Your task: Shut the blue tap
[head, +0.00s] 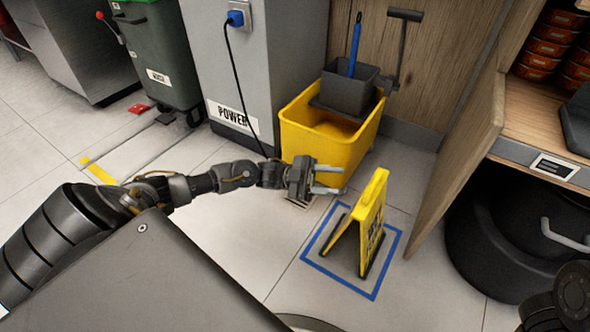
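I cannot make out a blue tap in the head view. My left gripper (338,179) reaches out from the left, with its two fingers apart and nothing seen between them. It is in front of the yellow mop bucket (335,150) in the picture, left of and above the yellow folding floor sign (368,222). I cannot tell whether it touches the bucket. My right gripper is not in view; a dark part at the bottom right corner may be my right arm.
The sign stands inside a blue floor outline (322,272). A grey power cabinet (265,60) with a blue plug (235,18) and black cable stands behind. A green bin (160,60) is left, a wooden shelf (535,110) and black pot (500,245) right. Floor at left is mostly clear.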

